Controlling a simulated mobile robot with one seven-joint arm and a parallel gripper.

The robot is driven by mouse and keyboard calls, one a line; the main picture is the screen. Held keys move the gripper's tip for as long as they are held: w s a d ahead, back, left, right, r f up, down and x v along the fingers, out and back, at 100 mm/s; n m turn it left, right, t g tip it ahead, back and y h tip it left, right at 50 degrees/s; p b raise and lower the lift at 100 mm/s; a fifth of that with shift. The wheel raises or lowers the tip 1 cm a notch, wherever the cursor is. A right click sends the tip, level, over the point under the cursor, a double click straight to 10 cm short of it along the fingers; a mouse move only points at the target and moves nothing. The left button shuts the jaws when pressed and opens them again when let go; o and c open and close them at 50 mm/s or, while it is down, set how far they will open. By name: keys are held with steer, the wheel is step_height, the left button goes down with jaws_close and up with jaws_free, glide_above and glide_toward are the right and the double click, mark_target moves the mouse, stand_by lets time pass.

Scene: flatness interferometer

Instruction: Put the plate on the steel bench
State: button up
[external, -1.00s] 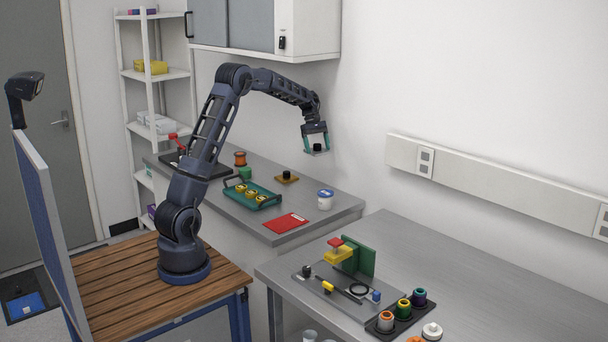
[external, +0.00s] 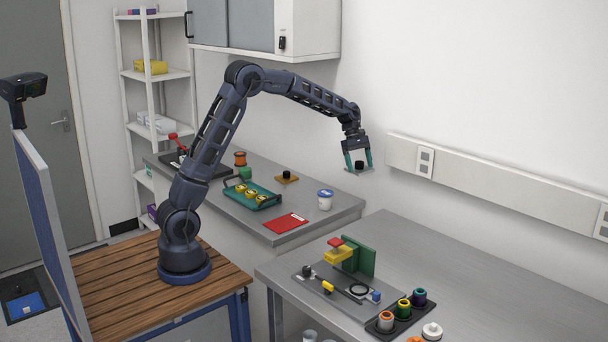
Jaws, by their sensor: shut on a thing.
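My gripper (external: 358,162) is shut on a small grey plate (external: 365,171) with a black knob on top. The teal fingers stand on either side of the knob, and the plate hangs roughly level in the air, clear of the surfaces below. The grey steel bench (external: 440,262) fills the lower right, in front of and below the plate. The plate's underside is hidden.
The bench carries a base plate (external: 312,283) with a green upright (external: 366,262) and yellow block, and a black tray (external: 384,333) of coloured spools. The bench's right side looks clear.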

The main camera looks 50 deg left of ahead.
steer(key=s+d, duration=0.4)
steer(key=d, duration=0.5)
steer(key=s+d, duration=0.4)
steer(key=d, duration=0.6)
glide_above(391, 269)
steer(key=a, duration=0.2)
steer(key=shift+n, duration=0.4)
step_height(391, 269, down, 20)
steer(key=shift+w+r, duration=0.15)
steer(key=shift+r, duration=0.05)
steer(key=shift+f, duration=0.15)
steer(key=o, duration=1.1)
